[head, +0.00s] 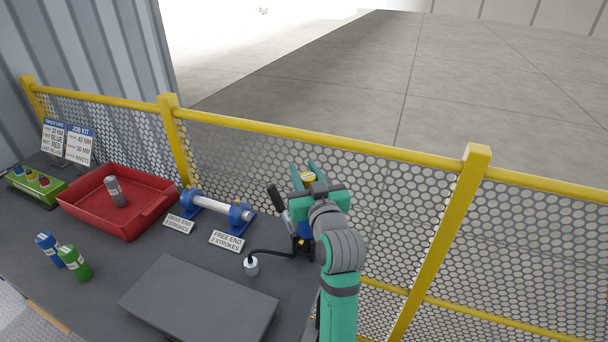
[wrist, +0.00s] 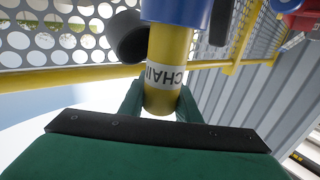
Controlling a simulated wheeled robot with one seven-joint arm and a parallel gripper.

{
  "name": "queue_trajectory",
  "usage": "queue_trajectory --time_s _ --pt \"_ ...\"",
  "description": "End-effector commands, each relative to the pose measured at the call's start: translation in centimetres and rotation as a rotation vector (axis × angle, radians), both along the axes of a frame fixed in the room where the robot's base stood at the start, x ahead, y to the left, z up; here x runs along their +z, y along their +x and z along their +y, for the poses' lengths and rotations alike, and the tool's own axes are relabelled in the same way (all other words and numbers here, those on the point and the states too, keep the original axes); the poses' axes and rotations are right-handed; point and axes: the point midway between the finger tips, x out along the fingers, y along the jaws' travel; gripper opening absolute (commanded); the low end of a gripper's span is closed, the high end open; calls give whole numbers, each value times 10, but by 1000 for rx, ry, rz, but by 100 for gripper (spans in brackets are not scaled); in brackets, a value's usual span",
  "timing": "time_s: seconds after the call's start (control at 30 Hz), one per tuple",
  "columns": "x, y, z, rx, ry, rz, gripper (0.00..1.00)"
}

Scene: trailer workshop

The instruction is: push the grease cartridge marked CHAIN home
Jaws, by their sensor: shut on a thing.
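The grease cartridge marked CHAIN (wrist: 170,50) is yellow with a white label, which reads upside down in the wrist view. One end meets a blue cylindrical part (wrist: 178,10); how deep it sits in it is hidden. My gripper (wrist: 159,101) is shut on the cartridge near its other end, one green finger on each side.
A black hose leads to a small grey cup (head: 252,266). A blue-ended roller (head: 210,206) with two signs, a red tray (head: 145,215) holding a grey cartridge (head: 116,192), and blue and green cartridges (head: 74,263) stand left. A grey plate (head: 195,303) lies in front. The yellow-railed fence (head: 320,141) runs behind.

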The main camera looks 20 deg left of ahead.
Motion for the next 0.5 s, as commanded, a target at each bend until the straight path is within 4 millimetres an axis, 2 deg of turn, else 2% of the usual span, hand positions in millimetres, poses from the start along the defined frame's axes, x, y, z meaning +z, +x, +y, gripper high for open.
queue_trajectory --time_s 0.5 --pt "19 0 -2 -3 1 -2 4"
